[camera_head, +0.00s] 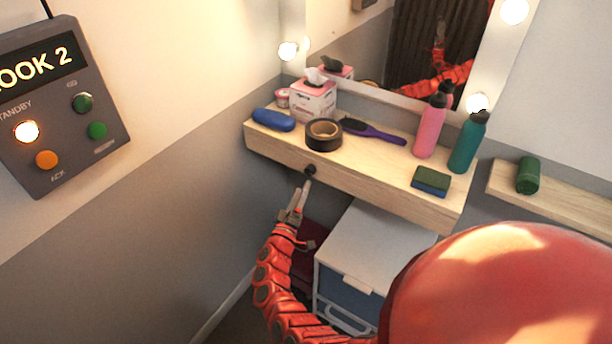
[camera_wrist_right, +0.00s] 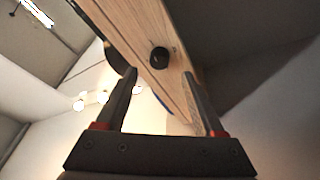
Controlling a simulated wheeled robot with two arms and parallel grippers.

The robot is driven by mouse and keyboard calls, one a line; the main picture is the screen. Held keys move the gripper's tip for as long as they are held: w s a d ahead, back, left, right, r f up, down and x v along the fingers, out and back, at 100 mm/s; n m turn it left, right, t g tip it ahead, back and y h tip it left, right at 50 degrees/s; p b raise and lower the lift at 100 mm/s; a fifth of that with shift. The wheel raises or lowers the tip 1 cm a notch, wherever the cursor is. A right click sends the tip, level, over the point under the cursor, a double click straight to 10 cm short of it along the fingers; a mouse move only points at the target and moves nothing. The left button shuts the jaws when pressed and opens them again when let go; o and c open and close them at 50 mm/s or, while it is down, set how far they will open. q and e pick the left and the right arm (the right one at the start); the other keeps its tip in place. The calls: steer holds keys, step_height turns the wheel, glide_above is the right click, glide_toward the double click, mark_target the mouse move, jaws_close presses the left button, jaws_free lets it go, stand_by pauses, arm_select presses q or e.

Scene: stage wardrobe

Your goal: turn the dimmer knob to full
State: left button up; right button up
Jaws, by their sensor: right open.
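The dimmer knob (camera_head: 310,170) is a small black round knob on the front edge of the wooden shelf (camera_head: 370,189), below the tape roll. It also shows in the right wrist view (camera_wrist_right: 159,57), with a small light mark on its face. My right gripper (camera_head: 304,184) is open and empty just below and in front of the knob. In the right wrist view the two fingertips (camera_wrist_right: 160,72) stand apart, with the knob appearing between and slightly beyond them. I cannot tell whether either finger touches it. My left gripper is not in view.
The shelf holds a tape roll (camera_head: 323,135), hairbrush (camera_head: 374,131), blue case (camera_head: 273,119), tissue box (camera_head: 313,101), sponge (camera_head: 430,181), pink bottle (camera_head: 430,131) and teal bottle (camera_head: 467,146). A white drawer unit (camera_head: 373,242) stands below. A cue panel (camera_head: 60,105) hangs left.

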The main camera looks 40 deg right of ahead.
mark_target(309, 174)
steer(key=x, duration=0.6)
steer(key=shift+a, duration=0.1)
steer(key=shift+c, duration=0.2)
jaws_close()
